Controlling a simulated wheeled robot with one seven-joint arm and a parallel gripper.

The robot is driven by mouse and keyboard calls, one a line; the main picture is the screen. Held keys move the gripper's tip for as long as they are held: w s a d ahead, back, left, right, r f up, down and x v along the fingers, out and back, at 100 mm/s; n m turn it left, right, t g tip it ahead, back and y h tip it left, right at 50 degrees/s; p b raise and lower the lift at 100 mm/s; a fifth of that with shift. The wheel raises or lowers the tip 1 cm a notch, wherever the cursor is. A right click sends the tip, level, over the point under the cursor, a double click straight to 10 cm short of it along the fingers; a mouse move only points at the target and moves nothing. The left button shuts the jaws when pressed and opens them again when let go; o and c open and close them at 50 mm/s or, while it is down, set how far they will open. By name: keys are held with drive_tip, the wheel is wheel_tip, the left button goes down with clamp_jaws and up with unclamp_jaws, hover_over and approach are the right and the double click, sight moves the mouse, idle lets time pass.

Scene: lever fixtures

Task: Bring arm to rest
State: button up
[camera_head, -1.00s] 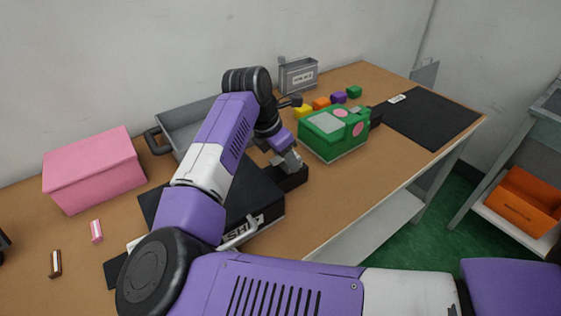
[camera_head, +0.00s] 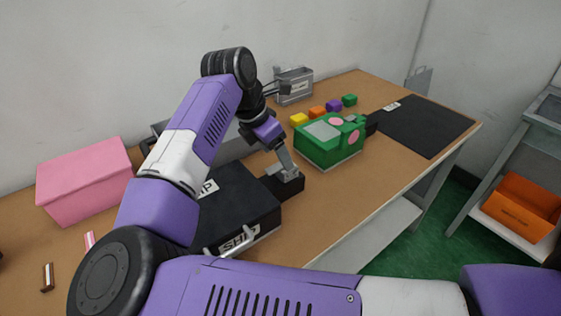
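My arm reaches over the wooden table with its elbow at the lower left and its wrist high over the middle. My gripper (camera_head: 289,175) points down at the right end of the black case (camera_head: 240,200), beside a small dark block-like part there. The fingertips are small and partly hidden, so I cannot tell whether they are open or shut, or whether they touch that part. The black case has white lettering on its front and a light handle.
A green box (camera_head: 328,145) with pink discs stands right of my gripper, several coloured cubes (camera_head: 333,105) behind it. A pink box (camera_head: 84,180) is at the left, a grey tray (camera_head: 232,150) behind my arm. A black mat (camera_head: 425,125) lies clear at the right; an orange bin (camera_head: 522,207) sits on a shelf.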

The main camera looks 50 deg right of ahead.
drive_tip(key=shift+v, duration=0.9)
